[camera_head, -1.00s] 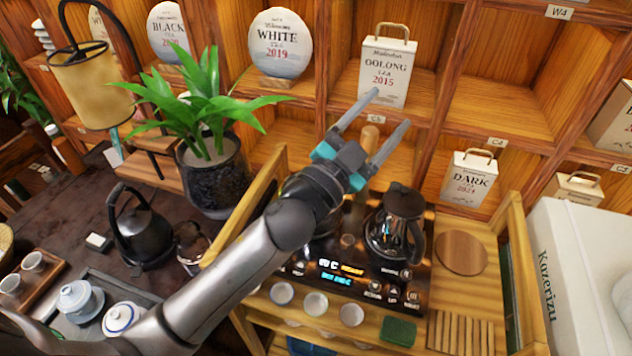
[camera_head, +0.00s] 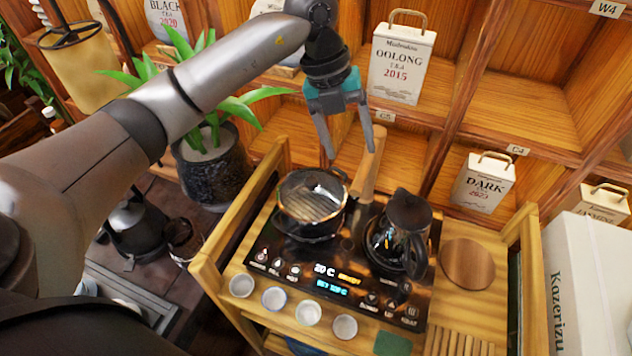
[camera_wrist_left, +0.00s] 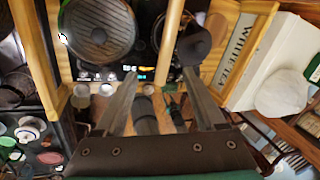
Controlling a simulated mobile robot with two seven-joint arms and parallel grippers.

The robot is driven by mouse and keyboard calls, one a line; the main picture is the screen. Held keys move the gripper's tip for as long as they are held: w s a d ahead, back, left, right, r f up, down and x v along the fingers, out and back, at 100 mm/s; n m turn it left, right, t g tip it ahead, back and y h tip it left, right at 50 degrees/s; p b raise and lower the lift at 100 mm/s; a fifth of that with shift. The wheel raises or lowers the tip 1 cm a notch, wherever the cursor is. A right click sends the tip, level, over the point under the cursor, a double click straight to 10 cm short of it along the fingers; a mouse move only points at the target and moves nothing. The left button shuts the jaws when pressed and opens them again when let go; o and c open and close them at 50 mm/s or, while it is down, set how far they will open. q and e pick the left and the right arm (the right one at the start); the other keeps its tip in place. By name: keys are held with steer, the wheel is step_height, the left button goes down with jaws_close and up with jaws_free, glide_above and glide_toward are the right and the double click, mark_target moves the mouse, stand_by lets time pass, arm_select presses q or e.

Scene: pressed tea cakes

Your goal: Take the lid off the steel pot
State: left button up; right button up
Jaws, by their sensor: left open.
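The steel pot (camera_head: 306,236) stands on the left side of the black cooktop. Its round, shiny lid (camera_head: 312,194) is on top and reflects stripes. In the left wrist view the lid (camera_wrist_left: 92,42) is a ridged dark disc with a small knob at its centre. A wooden handle (camera_head: 370,165) rises steeply at the pot's right rear. My left gripper (camera_head: 349,152) is open and empty, fingers pointing down, above and behind the pot near that handle. In the left wrist view the fingertips (camera_wrist_left: 160,75) are apart, with the lid beyond them to the upper left.
A black kettle (camera_head: 402,240) stands on the cooktop (camera_head: 275,240) right of the pot. Several small cups (camera_head: 308,312) line the front. A wooden disc (camera_head: 467,264) lies at the right. Wooden side rails (camera_head: 225,225) bound the stand. A potted plant (camera_head: 215,170) and tea shelves are behind.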

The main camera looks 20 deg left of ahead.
arm_select(q)
steer(key=w+a+r+n+y, duration=0.1)
steer(key=a+r+n+y, duration=0.15)
steer(key=a, duration=0.45)
steer(key=y, duration=0.1)
glide_above(311, 180)
steer(key=shift+m, duration=0.35)
step_height(311, 180, down, 10)
steer(key=shift+w+a, duration=0.1)
steer(key=shift+a, duration=0.05)
steer(key=shift+d+f, duration=0.2)
steer(key=shift+f, duration=2.65)
steer(key=shift+c, duration=0.4)
jaws_close()
